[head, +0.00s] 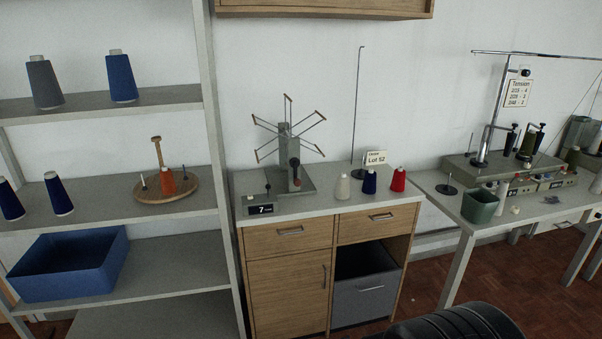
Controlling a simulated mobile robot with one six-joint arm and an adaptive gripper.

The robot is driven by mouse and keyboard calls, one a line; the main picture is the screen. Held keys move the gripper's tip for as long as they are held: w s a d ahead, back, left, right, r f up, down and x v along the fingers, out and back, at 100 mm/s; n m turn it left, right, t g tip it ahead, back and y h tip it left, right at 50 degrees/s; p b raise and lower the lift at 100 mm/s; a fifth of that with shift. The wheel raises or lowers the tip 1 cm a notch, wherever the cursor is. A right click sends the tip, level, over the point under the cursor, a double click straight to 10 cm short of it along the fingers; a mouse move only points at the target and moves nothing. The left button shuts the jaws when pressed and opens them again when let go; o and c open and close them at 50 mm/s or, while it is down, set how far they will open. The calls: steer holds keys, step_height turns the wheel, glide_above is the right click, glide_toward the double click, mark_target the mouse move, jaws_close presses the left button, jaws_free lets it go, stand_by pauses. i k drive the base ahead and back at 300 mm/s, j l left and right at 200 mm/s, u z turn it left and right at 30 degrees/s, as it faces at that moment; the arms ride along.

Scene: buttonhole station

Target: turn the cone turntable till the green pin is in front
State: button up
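The cone turntable (150,197) is a round wooden disc on the middle shelf at the left. An orange cone (167,182) stands on the disc towards the front. A thin pin (143,182) stands at the disc's left side and another thin pin (184,173) at its right. Both pins are too small for me to tell their colours, so I cannot tell which is green. My gripper is not in view, and nothing touches the turntable.
Blue cones (58,193) stand left of the turntable. A shelf upright (214,130) rises to its right, with another shelf board (150,98) above. A blue bin (70,264) sits below. A cabinet with a skein winder (289,150) stands right. Red-brown floor shows at lower right.

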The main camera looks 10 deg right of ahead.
mark_target(148, 190)
steer(key=i+j+z, duration=0.45)
steer(key=i+j, duration=1.15)
